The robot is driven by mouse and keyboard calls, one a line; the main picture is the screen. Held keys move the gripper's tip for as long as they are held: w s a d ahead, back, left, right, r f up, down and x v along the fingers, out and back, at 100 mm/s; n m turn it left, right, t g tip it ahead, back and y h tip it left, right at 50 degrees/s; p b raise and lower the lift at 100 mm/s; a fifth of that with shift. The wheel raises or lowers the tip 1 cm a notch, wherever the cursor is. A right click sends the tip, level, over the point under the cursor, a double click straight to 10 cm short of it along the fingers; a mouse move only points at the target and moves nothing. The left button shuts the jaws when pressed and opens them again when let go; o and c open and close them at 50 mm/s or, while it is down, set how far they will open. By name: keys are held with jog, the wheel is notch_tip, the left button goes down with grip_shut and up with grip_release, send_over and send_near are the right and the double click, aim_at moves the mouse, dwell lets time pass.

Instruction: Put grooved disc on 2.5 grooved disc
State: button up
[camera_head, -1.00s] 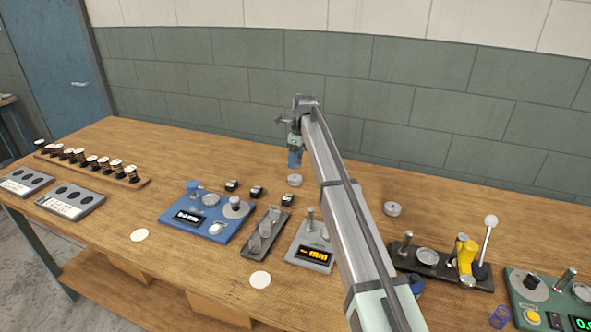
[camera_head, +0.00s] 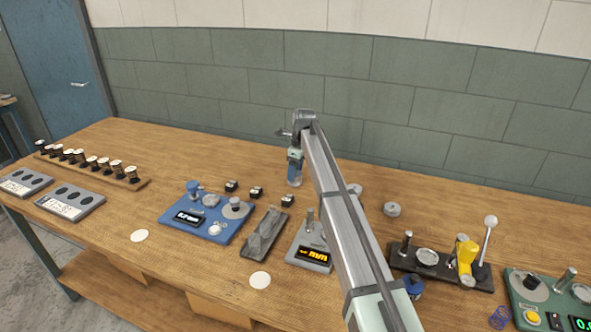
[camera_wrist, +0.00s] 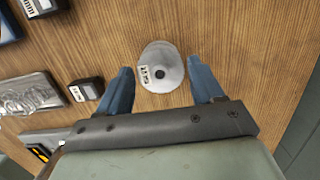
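A round grey metal disc (camera_wrist: 165,74) with a small dark centre hole and a white label lies flat on the bench, in the wrist view. The label's text is too small to read surely. My gripper (camera_head: 294,182) is low over this disc in the head view and hides it there. In the wrist view its two blue fingers are spread apart, one on each side of the disc, with nothing held. Another grey disc (camera_head: 392,209) lies right of my arm. A further disc (camera_head: 355,188) shows partly behind my arm. I cannot tell which is the 2.5 one.
Several small black blocks (camera_head: 256,192) lie left of my gripper. A blue device (camera_head: 180,228), a dark tray (camera_head: 250,246) and a grey device with an amber display (camera_head: 300,258) stand in front. A lever press (camera_head: 440,273) stands at right. The bench behind is clear.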

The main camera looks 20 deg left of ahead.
aim_at(300, 173)
jog(key=shift+o, duration=1.1)
jog(key=shift+r, duration=0.1)
notch_tip(300, 173, up, 12)
jog(key=d, duration=0.1)
jog(key=shift+d, duration=0.4)
